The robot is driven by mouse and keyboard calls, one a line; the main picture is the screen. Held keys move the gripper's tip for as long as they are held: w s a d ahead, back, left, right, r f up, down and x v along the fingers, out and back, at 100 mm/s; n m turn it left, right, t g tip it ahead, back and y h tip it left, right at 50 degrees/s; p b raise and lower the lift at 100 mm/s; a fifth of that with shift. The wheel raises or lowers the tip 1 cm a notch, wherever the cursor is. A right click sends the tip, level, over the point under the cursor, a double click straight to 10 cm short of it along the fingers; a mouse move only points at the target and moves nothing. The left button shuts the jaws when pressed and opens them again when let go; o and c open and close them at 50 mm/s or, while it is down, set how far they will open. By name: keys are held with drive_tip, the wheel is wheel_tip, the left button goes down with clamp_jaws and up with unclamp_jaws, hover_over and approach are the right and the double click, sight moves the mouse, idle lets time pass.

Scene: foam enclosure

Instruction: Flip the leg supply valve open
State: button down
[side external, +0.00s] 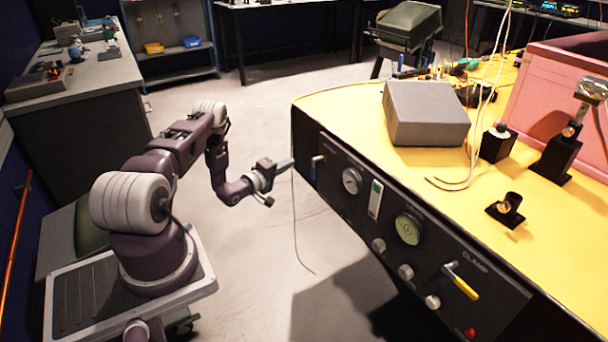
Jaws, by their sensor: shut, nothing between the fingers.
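A black control panel (400,235) runs along the front edge of the yellow-topped table. My gripper (289,163) is shut and empty, pointing right at the panel's left end, just left of this lever. I cannot tell whether the fingertips touch the panel. The lever's exact angle is too small to tell.
The panel also carries a white gauge (352,181), a green round dial (409,229), several knobs and a yellow-handled lever (462,283) marked CLAMP. A grey box (427,113) sits on the yellow tabletop (335,103). A thin cable (296,230) hangs below my gripper. The floor between is clear.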

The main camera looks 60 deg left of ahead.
drive_tip(key=s+d+f+n+t, duration=0.1)
drive_tip(key=s+d+f+n, duration=0.1)
drive_tip(key=s+f, duration=0.2)
drive_tip(key=shift+s, duration=0.3)
drive_tip(key=shift+w, duration=0.1)
drive_tip(key=w, duration=0.9)
drive_tip(key=shift+w+d, duration=0.15)
drive_tip(key=shift+d, duration=0.3)
